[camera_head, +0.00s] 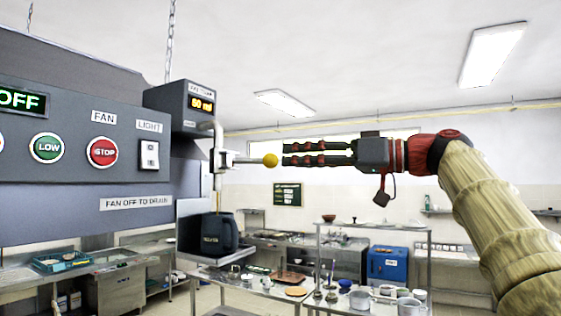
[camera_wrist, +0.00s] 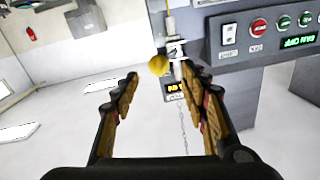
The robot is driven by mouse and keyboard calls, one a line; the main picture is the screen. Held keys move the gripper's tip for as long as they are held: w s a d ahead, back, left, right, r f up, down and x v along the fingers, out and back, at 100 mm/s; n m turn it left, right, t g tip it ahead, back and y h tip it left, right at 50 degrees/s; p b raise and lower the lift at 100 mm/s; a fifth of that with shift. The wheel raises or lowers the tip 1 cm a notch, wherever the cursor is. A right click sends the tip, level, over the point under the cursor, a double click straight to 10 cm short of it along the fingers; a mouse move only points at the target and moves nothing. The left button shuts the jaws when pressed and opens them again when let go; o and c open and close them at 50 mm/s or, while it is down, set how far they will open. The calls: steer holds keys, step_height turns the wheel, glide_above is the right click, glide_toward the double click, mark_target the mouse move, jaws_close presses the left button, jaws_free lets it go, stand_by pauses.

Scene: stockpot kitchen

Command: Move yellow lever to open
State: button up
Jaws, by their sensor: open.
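The yellow lever (camera_head: 270,160) is a round yellow knob on a short rod, sticking out to the right from a white valve (camera_head: 222,158) on a vertical pipe. The knob also shows in the wrist view (camera_wrist: 158,65), just beyond my fingertips. My gripper (camera_head: 286,154) is open and empty, its two fingers pointing left at the knob. In the head view the knob sits at or very near the fingertips; I cannot tell whether they touch. In the wrist view my gripper (camera_wrist: 163,82) has its fingers spread wide, with the knob nearer the right finger.
A grey control panel (camera_head: 70,195) with fan and light switches stands left of the valve. A small display box (camera_head: 190,108) hangs above it. A dark container (camera_head: 208,235) sits below the pipe. A metal rack (camera_head: 372,229) with pots stands lower right. Air around my arm is clear.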

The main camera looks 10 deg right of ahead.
steer(key=shift+v, duration=2.1)
